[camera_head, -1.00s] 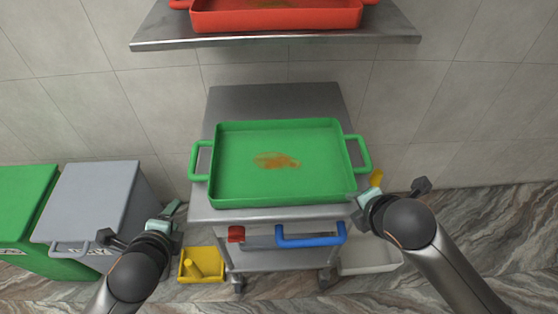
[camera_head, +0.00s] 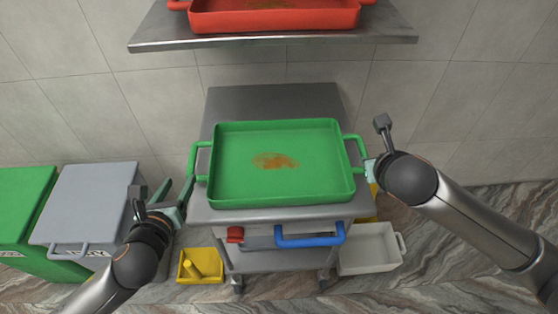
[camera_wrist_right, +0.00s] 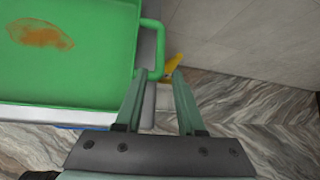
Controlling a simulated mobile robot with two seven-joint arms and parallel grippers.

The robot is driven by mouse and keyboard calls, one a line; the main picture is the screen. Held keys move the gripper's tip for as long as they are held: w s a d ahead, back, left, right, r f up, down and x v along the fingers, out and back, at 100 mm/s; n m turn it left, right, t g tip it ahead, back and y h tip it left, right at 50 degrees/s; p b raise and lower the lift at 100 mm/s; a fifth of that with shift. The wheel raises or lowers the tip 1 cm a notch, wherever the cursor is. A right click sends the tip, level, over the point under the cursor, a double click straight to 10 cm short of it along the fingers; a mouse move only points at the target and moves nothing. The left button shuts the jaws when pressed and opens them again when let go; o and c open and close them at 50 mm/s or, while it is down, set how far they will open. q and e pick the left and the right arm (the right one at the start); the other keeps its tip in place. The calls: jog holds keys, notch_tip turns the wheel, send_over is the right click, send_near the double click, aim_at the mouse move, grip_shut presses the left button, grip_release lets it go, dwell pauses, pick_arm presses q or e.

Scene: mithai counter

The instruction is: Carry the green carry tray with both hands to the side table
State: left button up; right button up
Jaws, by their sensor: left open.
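The green carry tray (camera_head: 240,190) lies flat on a steel trolley (camera_head: 275,97) in the middle of the head view, with a brown stain on its floor. It has a loop handle at each end. My left gripper (camera_head: 178,190) is open and empty, just left of and below the left handle (camera_head: 197,160). My right gripper (camera_wrist_right: 160,74) is open, its fingertips at the near corner of the right handle (camera_wrist_right: 153,38). In the head view my right wrist mostly hides that gripper (camera_head: 372,170). I cannot tell whether its fingers touch the handle.
A wall shelf (camera_head: 270,43) above holds a red tray (camera_head: 275,20). Green (camera_head: 20,200) and grey (camera_head: 85,195) bins stand at the left. A yellow container (camera_head: 200,277) and a white bin (camera_head: 368,262) flank the trolley below. A blue handle (camera_head: 310,238) projects at its front.

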aim_at(191, 162)
pick_arm(q)
jog(key=x, duration=1.2)
jog(key=shift+w, duration=0.15)
pick_arm(e)
jog(key=x, duration=1.2)
jog(key=shift+w, duration=0.15)
pick_arm(q)
jog(key=c, duration=0.6)
pick_arm(e)
jog(key=c, duration=0.6)
pick_arm(q)
jog(key=shift+f, duration=0.1)
grip_shut()
